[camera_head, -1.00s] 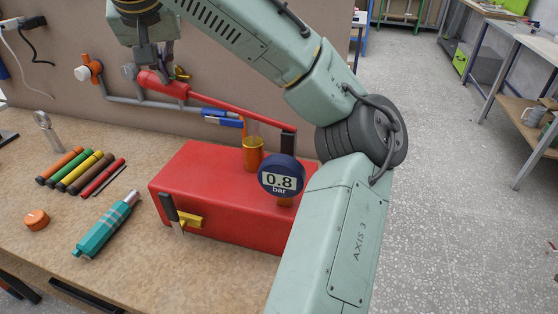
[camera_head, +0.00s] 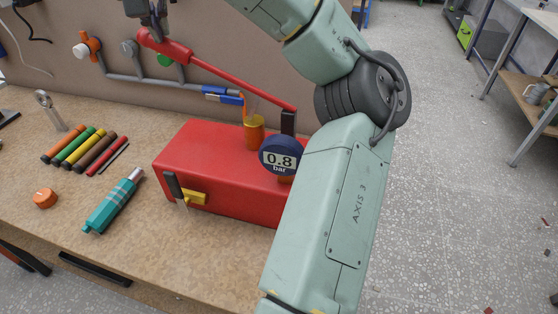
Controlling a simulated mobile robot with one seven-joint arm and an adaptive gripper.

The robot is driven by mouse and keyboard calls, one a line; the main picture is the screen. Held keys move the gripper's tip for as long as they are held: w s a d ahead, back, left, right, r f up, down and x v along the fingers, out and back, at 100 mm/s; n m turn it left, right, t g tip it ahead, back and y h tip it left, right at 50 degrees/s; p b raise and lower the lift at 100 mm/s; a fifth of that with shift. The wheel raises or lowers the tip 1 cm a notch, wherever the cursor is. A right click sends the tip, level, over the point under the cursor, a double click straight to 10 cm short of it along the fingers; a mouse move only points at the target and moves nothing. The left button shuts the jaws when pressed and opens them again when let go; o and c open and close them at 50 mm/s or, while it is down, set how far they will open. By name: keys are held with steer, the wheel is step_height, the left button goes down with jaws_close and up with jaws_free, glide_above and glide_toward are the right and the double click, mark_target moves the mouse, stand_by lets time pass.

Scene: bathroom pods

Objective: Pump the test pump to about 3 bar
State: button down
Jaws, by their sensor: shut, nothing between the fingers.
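The test pump is a red box (camera_head: 215,165) on the workbench, with a brass cylinder (camera_head: 254,132) on top. Its round dark gauge (camera_head: 281,158) reads 0.8 bar. The red pump lever (camera_head: 240,83) slopes up to the left from its dark post (camera_head: 288,122) to a thick handle (camera_head: 165,46). My gripper (camera_head: 151,28) is shut at the top edge, its tips just above or at the handle's left end; I cannot tell if they touch. The rest of the gripper is cut off. A yellow valve handle (camera_head: 194,197) is on the box's front. My arm hides the box's right end.
A teal tool (camera_head: 113,202), an orange cap (camera_head: 45,198) and several coloured sticks (camera_head: 80,149) lie on the bench left of the pump. Grey piping (camera_head: 150,82) with valves runs along the back board. Open floor lies right.

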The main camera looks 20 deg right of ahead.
step_height(320, 180, down, 10)
steer(key=b, duration=0.6)
step_height(320, 180, up, 10)
steer(key=p, duration=0.9)
steer(key=shift+r+b, duration=0.4)
steer(key=shift+r, duration=0.5)
step_height(320, 180, down, 12)
steer(key=b, duration=0.8)
step_height(320, 180, up, 10)
steer(key=p, duration=0.8)
steer(key=shift+p, duration=0.4)
step_height(320, 180, up, 2)
steer(key=shift+b, duration=0.4)
